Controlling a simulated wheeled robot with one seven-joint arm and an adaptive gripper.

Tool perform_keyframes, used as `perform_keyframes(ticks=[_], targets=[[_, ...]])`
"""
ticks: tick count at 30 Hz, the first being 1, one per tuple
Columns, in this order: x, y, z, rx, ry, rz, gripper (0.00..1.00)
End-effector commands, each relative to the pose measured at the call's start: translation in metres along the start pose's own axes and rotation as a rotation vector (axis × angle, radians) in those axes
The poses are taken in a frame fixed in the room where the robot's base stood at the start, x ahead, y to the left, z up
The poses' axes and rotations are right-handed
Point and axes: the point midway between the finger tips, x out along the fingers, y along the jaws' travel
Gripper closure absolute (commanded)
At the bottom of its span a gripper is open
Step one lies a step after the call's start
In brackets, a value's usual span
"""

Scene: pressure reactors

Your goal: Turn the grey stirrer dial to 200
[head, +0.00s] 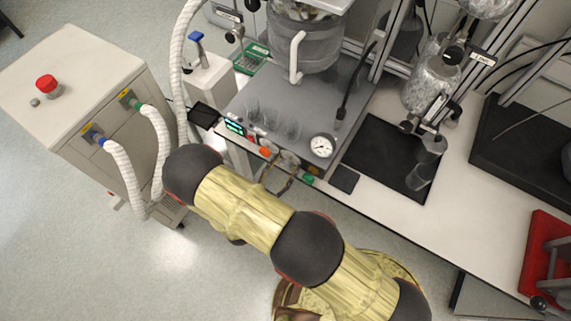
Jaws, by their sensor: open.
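The control panel (250,141) runs along the front edge of the grey reactor base. It has a lit display (235,127) at its left and an orange-red control (265,152) near its middle. A small greyish round shape (289,159) right of the orange-red control may be the grey stirrer dial. Its scale and setting are too small to read. My gripper (278,179) is open at the panel's front, just below this shape. Whether a finger touches the dial cannot be told. My arm comes up from the lower right.
A green control (308,180) sits at the panel's right end. A round white gauge (322,145) and several clear glasses stand behind the panel. A glass reactor vessel (306,42) rises behind. A white cabinet (70,85) with hoses stands left. Open floor lies in front.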

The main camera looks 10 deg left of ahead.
Motion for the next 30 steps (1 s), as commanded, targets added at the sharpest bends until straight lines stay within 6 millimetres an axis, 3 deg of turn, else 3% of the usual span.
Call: perform_keyframes(ticks=[11,30], targets=[[0.0064,-0.0002,-0.0001,0.0,0.0,0.001,0.49],[0.0063,-0.0003,-0.0001,0.0,0.001,0.0,0.85]])
